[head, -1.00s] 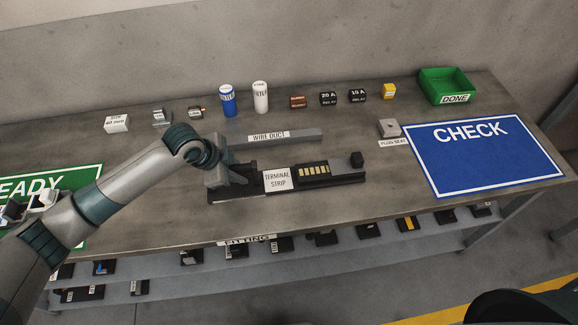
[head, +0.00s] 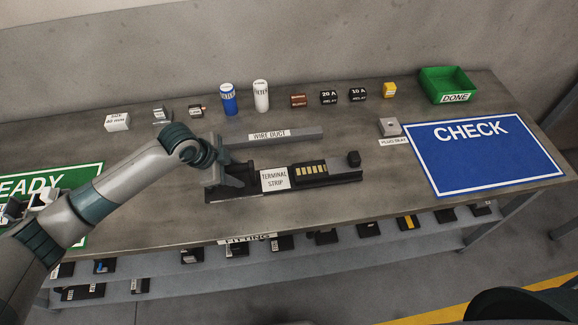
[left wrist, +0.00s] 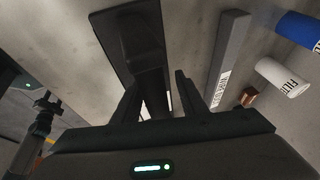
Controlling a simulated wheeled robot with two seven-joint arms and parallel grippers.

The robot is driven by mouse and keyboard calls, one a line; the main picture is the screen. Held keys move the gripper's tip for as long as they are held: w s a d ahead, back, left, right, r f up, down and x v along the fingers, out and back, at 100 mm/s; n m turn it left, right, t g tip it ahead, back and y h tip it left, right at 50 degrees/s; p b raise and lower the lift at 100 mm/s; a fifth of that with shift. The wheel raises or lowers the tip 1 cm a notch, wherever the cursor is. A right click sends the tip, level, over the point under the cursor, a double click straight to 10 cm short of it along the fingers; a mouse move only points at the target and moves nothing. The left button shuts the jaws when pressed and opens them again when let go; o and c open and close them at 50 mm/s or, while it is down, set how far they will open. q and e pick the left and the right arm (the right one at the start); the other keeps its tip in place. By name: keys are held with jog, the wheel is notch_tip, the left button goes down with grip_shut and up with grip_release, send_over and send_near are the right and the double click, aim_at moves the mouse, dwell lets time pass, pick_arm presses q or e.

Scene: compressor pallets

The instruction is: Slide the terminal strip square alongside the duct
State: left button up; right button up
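The terminal strip (head: 327,179) is a long dark bar with a white label and a row of pale yellow cells, flat on the bench. The grey wire duct (head: 305,133) lies behind it, with bare bench between them. The two look roughly parallel; my arm hides the duct's left end. My left gripper (head: 230,180) is at the strip's left end. In the left wrist view its fingers (left wrist: 160,98) stand on either side of the dark strip (left wrist: 142,40) and appear closed on it. The duct (left wrist: 230,50) shows to their right. My right gripper is not in view.
A grey plug seat (head: 389,127) and the blue CHECK mat (head: 480,155) are farther right. Filters, relays and a green DONE bin (head: 446,84) line the back. Bench in front of the strip is clear.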

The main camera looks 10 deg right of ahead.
pick_arm(q)
jog(key=shift+s, duration=0.15)
jog(key=shift+a+r, duration=0.1)
jog(key=shift+r, duration=0.35)
jog(key=v, duration=1.1)
jog(key=shift+a, duration=0.1)
